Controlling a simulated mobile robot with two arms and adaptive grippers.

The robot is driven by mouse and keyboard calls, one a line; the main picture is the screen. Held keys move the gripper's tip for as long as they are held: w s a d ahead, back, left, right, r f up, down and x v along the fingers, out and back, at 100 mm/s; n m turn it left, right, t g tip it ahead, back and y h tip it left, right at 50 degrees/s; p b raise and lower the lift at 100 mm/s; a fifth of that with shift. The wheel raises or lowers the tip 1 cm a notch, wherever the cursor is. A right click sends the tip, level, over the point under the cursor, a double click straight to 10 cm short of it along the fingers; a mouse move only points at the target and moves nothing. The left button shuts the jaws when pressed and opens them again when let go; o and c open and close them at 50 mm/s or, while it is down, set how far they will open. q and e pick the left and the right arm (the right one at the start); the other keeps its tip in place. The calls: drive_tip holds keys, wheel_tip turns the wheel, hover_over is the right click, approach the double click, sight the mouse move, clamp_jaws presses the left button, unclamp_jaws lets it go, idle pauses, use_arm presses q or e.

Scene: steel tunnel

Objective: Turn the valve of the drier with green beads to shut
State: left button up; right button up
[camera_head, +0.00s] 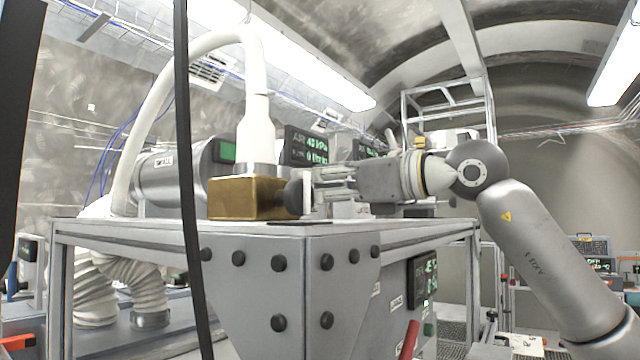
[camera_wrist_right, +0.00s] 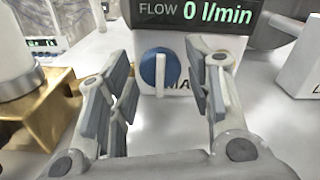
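In the right wrist view, a round blue valve knob (camera_wrist_right: 158,68) with an upright white bar sits on the front of a white unit (camera_wrist_right: 190,58). A label below the knob is partly hidden. My right gripper (camera_wrist_right: 160,88) is open and empty, with one finger on each side of the knob in the picture. I cannot tell whether either finger touches it. In the head view my right gripper (camera_head: 308,190) is above the grey table, beside a brass block (camera_head: 236,198). No green beads can be made out. My left gripper is not in view.
A display (camera_wrist_right: 195,12) above the knob reads FLOW 0 l/min. A white hose (camera_head: 256,110) rises from the brass block. The bolted table corner (camera_head: 290,285) is in front. A dark vertical strip (camera_head: 186,150) crosses the head view. A red handle (camera_head: 409,340) is below the tabletop.

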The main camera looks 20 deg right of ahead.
drive_tip(key=shift+o, duration=0.3)
drive_tip(key=shift+s+d, duration=0.2)
drive_tip(key=v, duration=1.1)
drive_tip(key=shift+s+d, duration=0.15)
drive_tip(key=shift+s, duration=0.05)
